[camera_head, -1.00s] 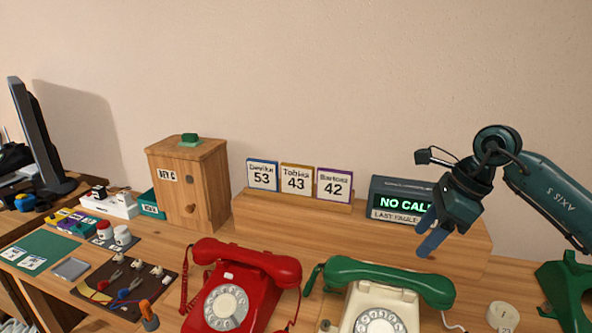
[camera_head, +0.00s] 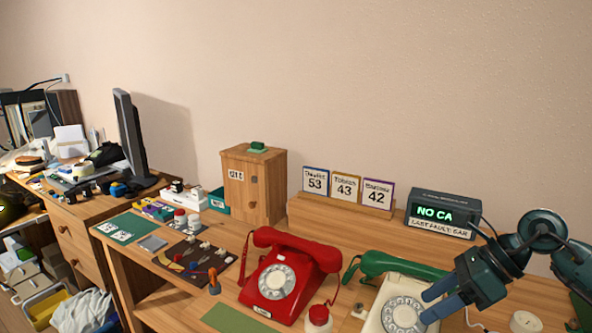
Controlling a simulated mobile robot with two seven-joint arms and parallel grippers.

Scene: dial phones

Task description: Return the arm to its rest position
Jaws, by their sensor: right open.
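My right gripper (camera_head: 437,301) is at the lower right, with its blue fingers apart and nothing between them. It is in front of the cream phone (camera_head: 386,297) and hides part of its right side. My right arm (camera_head: 540,235) comes in from the right edge. The cream phone has a green handset (camera_head: 392,264) resting on top. A red dial phone (camera_head: 285,275) stands to its left with its red handset on it. My left gripper is not in view.
A display box (camera_head: 441,214) reading "NO CA" stands behind the gripper. Name cards (camera_head: 345,188) stand on the wooden shelf. A wooden cabinet (camera_head: 254,187), a tool mat (camera_head: 192,256) and a dark monitor (camera_head: 130,134) are further left.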

